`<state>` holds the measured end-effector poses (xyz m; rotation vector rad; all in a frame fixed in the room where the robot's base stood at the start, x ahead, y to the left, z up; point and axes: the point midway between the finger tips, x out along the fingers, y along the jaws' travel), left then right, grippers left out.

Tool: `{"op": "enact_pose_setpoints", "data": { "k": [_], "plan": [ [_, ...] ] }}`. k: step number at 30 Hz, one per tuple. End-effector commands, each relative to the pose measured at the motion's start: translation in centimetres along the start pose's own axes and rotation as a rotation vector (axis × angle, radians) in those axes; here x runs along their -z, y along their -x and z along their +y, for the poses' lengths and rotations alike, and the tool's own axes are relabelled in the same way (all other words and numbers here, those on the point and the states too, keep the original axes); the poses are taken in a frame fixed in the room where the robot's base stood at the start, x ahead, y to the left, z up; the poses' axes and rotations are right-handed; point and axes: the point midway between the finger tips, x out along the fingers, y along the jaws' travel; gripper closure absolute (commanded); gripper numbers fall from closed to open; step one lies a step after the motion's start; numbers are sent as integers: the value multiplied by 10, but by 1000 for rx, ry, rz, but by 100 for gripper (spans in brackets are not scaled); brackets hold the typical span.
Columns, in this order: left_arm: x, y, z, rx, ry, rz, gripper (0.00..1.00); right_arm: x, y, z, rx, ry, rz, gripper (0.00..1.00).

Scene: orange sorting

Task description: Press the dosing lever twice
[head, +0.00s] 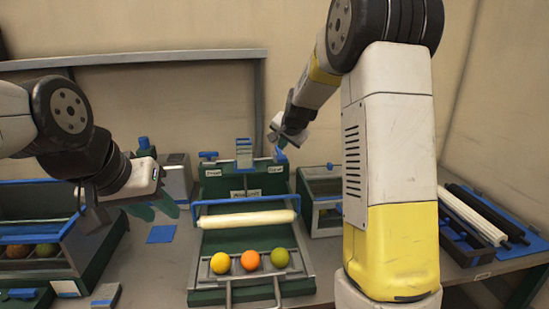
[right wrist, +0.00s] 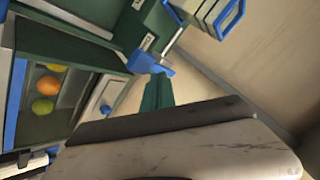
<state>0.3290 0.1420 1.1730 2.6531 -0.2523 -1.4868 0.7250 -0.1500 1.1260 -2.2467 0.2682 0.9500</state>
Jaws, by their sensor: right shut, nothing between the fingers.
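The green dosing machine (head: 243,182) stands at the back middle of the table. It has a blue lever on its right top (head: 280,154) and another on its left top (head: 208,155); their labels are too small to read. My right gripper (head: 281,141) is shut and empty, just above the right lever. In the right wrist view its green fingertips (right wrist: 158,80) are close to the blue lever (right wrist: 150,61); I cannot tell whether they touch. My left gripper (head: 162,208) hangs left of the machine, away from the levers; its finger gap is unclear.
A yellow, an orange and a green fruit (head: 279,257) lie in a row on the front tray. A cream roller (head: 247,219) with a blue bar lies behind them. A fruit bin (head: 60,262) stands left. A small green box (head: 322,195) stands right.

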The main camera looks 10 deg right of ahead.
Motion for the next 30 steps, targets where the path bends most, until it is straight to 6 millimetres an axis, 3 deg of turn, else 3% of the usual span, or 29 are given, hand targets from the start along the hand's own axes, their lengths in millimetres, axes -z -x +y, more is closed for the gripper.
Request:
{"op": "enact_pose_setpoints", "data": {
  "k": [12,30],
  "plan": [
    [0,0,0,0,0,0,66,20,28,-21,2,0,1,100],
    [0,0,0,0,0,0,66,21,29,-21,0,-1,0,100]
  ]
}}
